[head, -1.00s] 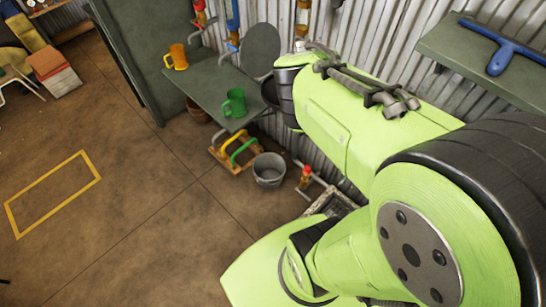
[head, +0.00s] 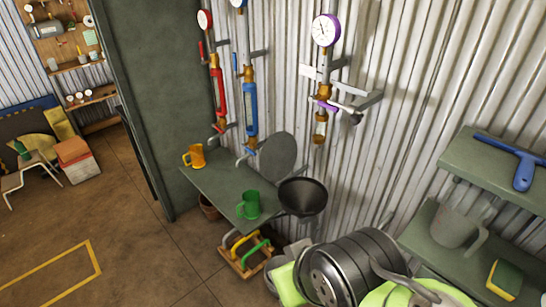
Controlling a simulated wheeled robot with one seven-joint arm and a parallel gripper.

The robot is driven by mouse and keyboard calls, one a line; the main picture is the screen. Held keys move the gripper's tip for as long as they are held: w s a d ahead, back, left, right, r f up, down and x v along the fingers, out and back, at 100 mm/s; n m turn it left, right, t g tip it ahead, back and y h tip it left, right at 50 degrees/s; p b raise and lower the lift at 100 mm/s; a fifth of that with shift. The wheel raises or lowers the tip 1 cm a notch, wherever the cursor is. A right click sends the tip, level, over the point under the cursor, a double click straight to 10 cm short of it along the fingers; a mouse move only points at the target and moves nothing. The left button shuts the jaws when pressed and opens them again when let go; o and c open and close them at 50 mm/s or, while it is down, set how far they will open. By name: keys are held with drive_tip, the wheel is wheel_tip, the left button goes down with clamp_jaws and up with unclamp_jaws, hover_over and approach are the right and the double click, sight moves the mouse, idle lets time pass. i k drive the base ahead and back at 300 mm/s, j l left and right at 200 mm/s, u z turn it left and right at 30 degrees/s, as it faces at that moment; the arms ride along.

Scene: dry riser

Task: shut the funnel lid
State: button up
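The funnel (head: 303,196) is a dark, wide-mouthed cone at the right end of a green-grey shelf, in the head view. Its mouth faces up and looks uncovered. A round grey disc, which looks like the funnel lid (head: 278,154), stands raised behind and to the left of the funnel, near the corrugated wall. Its hinge is not clear. My gripper cannot be made out in this view.
The shelf (head: 222,190) holds an orange mug (head: 195,156) and a green mug (head: 249,205). Red, blue and purple gauge pipes (head: 320,90) run up the wall. Right shelves hold a blue squeegee (head: 523,168), a grey jug (head: 455,224) and a sponge (head: 505,278). Floor at left is open.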

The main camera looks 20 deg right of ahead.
sight(278, 156)
drive_tip(key=i+j+z, duration=0.25)
drive_tip(key=z, duration=0.15)
drive_tip(key=i+j+z, duration=0.65)
drive_tip(key=j+z, duration=0.2)
drive_tip(key=i+j+z, duration=0.1)
drive_tip(key=j+z, duration=0.3)
drive_tip(key=j, duration=0.15)
drive_tip(key=i+j+z, duration=0.1)
drive_tip(key=j+z, duration=0.3)
drive_tip(key=j, duration=0.2)
drive_tip(key=j+z, duration=0.4)
drive_tip(key=j, duration=0.15)
drive_tip(key=k+j+z, duration=0.1)
drive_tip(key=j+z, duration=0.3)
drive_tip(key=j, duration=0.2)
drive_tip(key=j+u, duration=0.1)
drive_tip(key=u, duration=0.35)
drive_tip(key=i+u, duration=0.1)
drive_tip(key=u, duration=0.35)
drive_tip(key=i+u, duration=0.1)
drive_tip(key=u, duration=0.35)
